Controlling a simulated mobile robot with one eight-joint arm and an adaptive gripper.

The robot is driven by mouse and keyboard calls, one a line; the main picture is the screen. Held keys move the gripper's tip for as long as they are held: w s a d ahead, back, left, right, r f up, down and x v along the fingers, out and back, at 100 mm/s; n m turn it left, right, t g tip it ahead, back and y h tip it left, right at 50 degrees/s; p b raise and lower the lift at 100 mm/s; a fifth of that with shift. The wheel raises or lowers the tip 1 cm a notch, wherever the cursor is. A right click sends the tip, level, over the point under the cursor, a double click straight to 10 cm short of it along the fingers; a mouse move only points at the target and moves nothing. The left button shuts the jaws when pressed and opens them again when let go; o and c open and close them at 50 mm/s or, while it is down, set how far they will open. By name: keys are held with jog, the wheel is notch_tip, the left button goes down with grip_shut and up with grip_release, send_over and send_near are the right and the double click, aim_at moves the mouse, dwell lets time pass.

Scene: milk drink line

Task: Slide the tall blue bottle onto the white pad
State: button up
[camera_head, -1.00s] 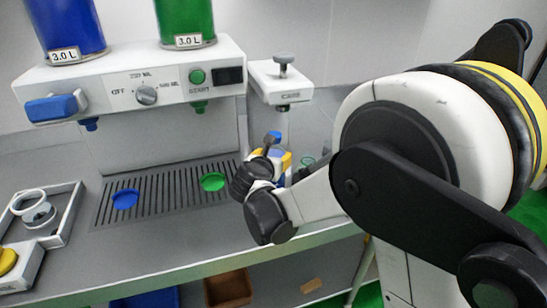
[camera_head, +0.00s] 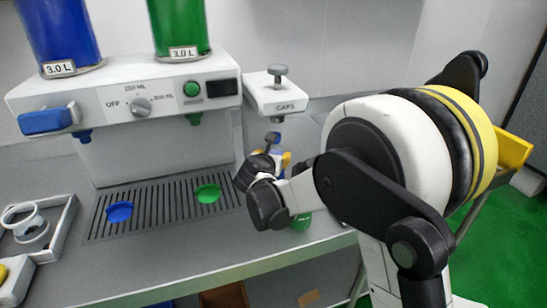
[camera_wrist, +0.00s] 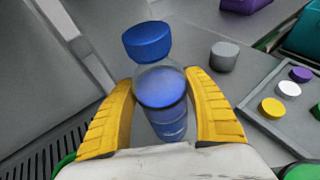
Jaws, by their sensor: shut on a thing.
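The tall blue bottle (camera_wrist: 160,98) has a blue cap and blue contents, and stands between my yellow fingers in the wrist view. My gripper (camera_wrist: 162,112) is shut on its body, with one finger on each side. The rest of the bottle is mostly hidden there by my gripper. I cannot make out the white pad in either view.
The capping press (camera_head: 278,92) hangs above the bottle. The dispenser (camera_head: 130,102) and its drip grate (camera_head: 165,205) are to the left. A grey cylinder (camera_wrist: 224,56) and a tray (camera_wrist: 258,94) of coloured caps lie right of the bottle. A green container (camera_head: 301,221) is below my arm.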

jog(key=w, duration=0.2)
jog(key=w+d, duration=0.1)
jog(key=w, duration=0.1)
jog(key=shift+w+d, duration=0.15)
dwell(0.4)
jog(key=o, duration=1.5)
jog(key=v, duration=1.2)
jog(key=shift+f, duration=0.1)
jog(key=s, duration=0.2)
jog(key=s+a, duration=0.1)
jog(key=s, duration=0.1)
jog(key=s+a, duration=0.1)
jog(key=s, duration=0.2)
jog(key=shift+d, duration=0.1)
